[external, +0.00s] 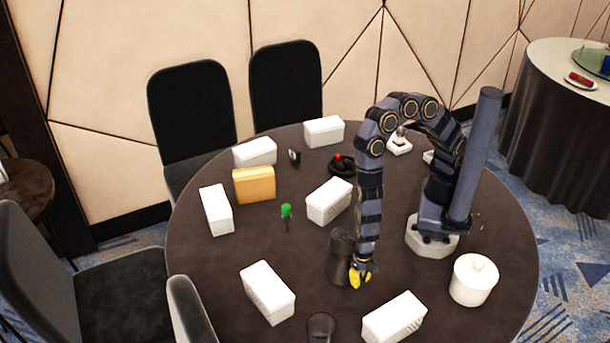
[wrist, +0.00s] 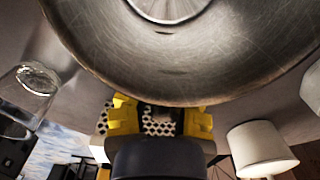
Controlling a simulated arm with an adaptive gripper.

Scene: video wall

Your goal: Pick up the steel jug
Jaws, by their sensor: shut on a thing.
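The steel jug (external: 341,258) is a dark grey, scratched metal vessel on the round dark table (external: 215,262). It looks upright in the external view. My gripper (external: 360,275), with yellow fingers, is at the jug's right side, pointing down. In the wrist view the jug (wrist: 180,60) fills the top of the picture, with its round opening or base facing the camera. My gripper (wrist: 160,120) is shut on the jug at its near edge. The exact contact between the fingers and the metal is partly hidden.
A clear glass (external: 320,327) stands close in front of the jug. White boxes stand around it, including one at front left (external: 267,292), one at front right (external: 394,318) and one behind (external: 330,200). A white lidded pot (external: 473,280) is at right. A green-topped item (external: 286,212) stands left.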

